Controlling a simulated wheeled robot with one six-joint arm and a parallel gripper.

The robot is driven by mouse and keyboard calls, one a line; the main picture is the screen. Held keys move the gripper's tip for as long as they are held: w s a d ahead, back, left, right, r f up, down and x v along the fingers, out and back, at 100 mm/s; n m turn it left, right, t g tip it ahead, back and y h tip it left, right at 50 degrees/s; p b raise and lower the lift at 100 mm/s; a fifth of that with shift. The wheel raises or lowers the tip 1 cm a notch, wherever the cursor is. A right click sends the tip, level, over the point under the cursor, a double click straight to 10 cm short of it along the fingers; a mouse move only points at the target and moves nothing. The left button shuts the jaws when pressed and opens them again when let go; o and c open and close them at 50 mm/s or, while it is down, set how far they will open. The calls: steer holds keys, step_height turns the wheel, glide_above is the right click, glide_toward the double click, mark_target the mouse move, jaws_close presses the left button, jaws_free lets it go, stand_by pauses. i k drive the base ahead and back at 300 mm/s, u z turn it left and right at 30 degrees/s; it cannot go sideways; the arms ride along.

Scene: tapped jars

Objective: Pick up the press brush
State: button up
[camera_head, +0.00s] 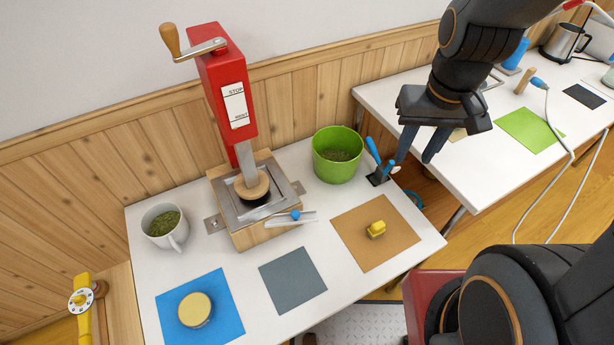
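A blue-handled tool (373,151), which looks like the press brush, stands tilted in a small black holder (376,180) at the right rear of the near white table. Its lower end is hidden in the holder, so I cannot see bristles. My gripper (416,162) hangs just right of the handle, fingers pointing down. The fingers are apart with nothing visible between them. The left finger is close to the handle; I cannot tell whether they touch.
A red press (222,85) with a wooden-handled crank stands left. A green pot (338,170) is beside the holder. A white cup (163,227), a blue mat (225,325), a grey mat (293,280) and a brown mat (355,238) lie forward. Another white table (475,150) is right.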

mark_target(377, 229)
steer(key=z, duration=0.55)
steer(key=k, duration=1.3)
steer(key=u, duration=0.1)
steer(key=i, duration=0.8)
steer(key=u, duration=0.25)
